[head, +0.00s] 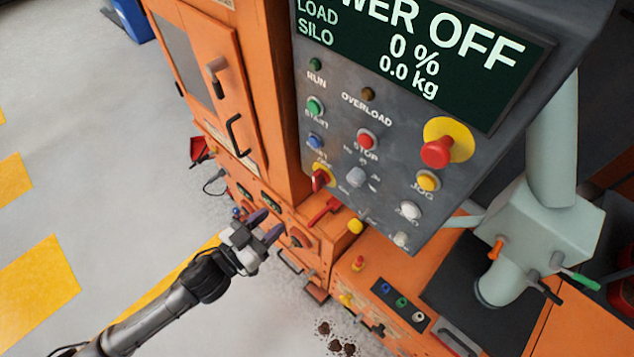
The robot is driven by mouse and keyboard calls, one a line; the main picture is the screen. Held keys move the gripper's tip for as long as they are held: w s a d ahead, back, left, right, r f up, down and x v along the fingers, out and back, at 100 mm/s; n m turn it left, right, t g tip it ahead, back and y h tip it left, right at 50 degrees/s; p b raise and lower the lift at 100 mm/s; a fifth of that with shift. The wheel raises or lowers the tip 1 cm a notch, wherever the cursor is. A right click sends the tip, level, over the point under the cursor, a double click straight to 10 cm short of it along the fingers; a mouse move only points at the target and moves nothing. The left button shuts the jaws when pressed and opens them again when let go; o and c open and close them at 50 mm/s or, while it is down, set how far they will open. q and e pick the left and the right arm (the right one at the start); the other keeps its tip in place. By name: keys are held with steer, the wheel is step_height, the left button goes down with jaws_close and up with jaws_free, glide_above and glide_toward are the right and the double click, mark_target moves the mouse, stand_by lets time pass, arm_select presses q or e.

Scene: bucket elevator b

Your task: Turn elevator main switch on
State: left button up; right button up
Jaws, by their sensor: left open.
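The control panel (335,215) fills the upper middle of the head view. A red rotary switch (319,180) on a yellow plate sits at its lower left edge, with a small OFF label above it; I take it to be the main switch. The display (420,55) reads "...WER OFF", 0 % and 0.0 kg. My left gripper (266,225) is open and empty, lower left of the switch and apart from it in the picture. My right gripper is not in view.
Panel buttons surround the switch: green START (315,107), red STOP (367,140) and a red emergency mushroom (437,152) on yellow. An orange cabinet (262,90) stands left of the panel. A grey post (552,150) stands at right. Open floor lies left.

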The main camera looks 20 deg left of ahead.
mark_target(314, 183)
arm_select(q)
steer(key=x, duration=1.3)
steer(key=shift+w, duration=0.4)
jaws_close()
